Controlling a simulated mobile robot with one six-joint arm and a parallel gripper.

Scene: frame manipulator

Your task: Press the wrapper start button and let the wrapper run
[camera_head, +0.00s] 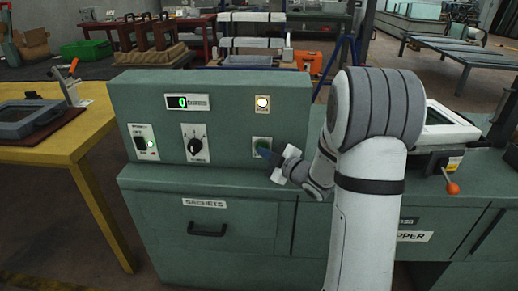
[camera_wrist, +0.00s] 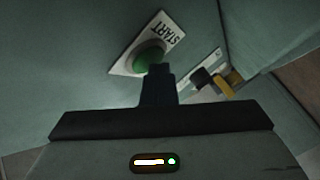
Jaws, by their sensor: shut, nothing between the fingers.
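The green start button (camera_wrist: 149,60) sits on a white plate marked START (camera_wrist: 162,40) in the wrist view. My gripper (camera_wrist: 158,70) is shut and empty, its fingertips at the lower right edge of the button; they look very near or touching, and I cannot tell which. In the head view the start button's plate (camera_head: 262,141) is at the lower right of the wrapper's green control panel (camera_head: 225,115). My gripper (camera_head: 264,152) reaches it from the right and partly hides the button. A lit lamp (camera_head: 262,104) glows above it. The display (camera_head: 187,102) appears to read 0.
A rotary knob (camera_head: 195,145) and a switch with a green light (camera_head: 146,142) are left of the button on the same panel. A drawer marked SACHETS (camera_head: 205,222) is below. A yellow table (camera_head: 60,140) stands at the left. An orange-knobbed lever (camera_head: 452,187) is at the right.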

